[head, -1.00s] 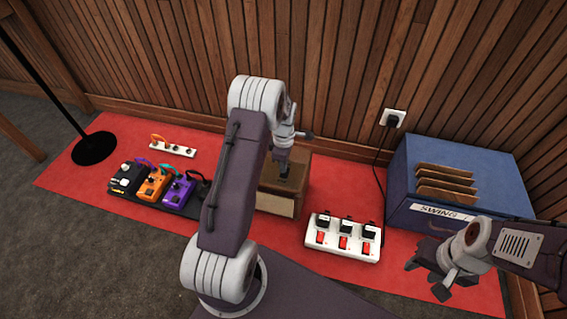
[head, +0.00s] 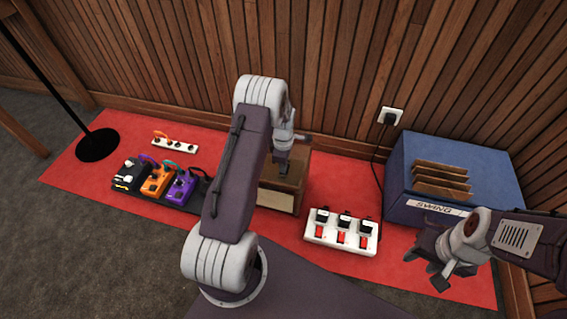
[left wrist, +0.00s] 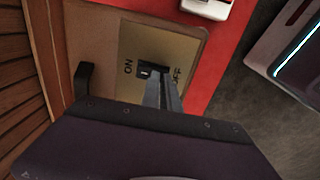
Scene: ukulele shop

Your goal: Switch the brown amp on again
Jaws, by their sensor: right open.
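The brown amp (head: 277,200) stands on the red mat behind my left arm, which hides part of it. In the left wrist view its brass plate (left wrist: 185,58) carries the words ON at left and OFF at right, with a black switch (left wrist: 150,68) between them. My left gripper (head: 284,170) is over the amp's top. In the left wrist view its two fingers (left wrist: 156,88) are close together, with their tips at the switch; I cannot tell whether they touch it. The switch's position is unclear. My right gripper (head: 430,268) is open and empty, in front of the blue box.
A white power strip (head: 338,249) with red switches lies right of the amp. Pedals (head: 155,182) and a small white socket strip (head: 174,144) are at left. The blue box (head: 455,152) stands at right, near a wall outlet (head: 391,116).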

